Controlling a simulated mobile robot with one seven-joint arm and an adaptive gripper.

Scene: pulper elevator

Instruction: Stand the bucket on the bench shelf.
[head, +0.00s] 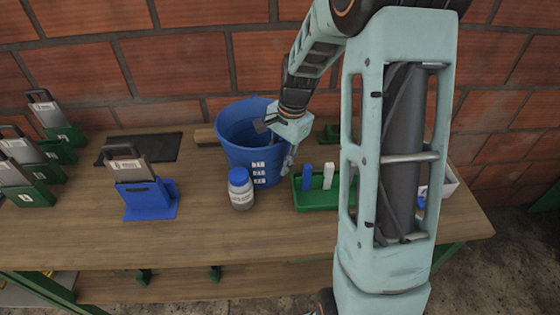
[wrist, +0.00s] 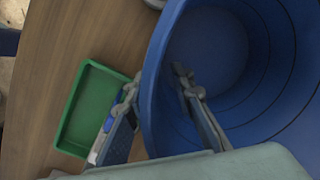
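The blue bucket (head: 240,153) stands upright on the wooden bench top, with white labels on its front. My gripper (head: 274,145) is at the bucket's right rim. In the wrist view my gripper (wrist: 157,82) straddles the wall of the bucket (wrist: 270,120), one finger inside and one outside. The fingers are spread, with a visible gap to the wall, so it looks open. The bucket looks empty where its inside shows. The bench's lower shelf (head: 200,288) shows below the top's front edge; most of it is hidden.
A white jar with a blue lid (head: 240,189) stands close in front of the bucket. A green tray (head: 315,198) with blue and white pieces lies to its right. A blue holder (head: 148,199) stands left, near a dark mat (head: 140,148). A brick wall (head: 180,60) is behind.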

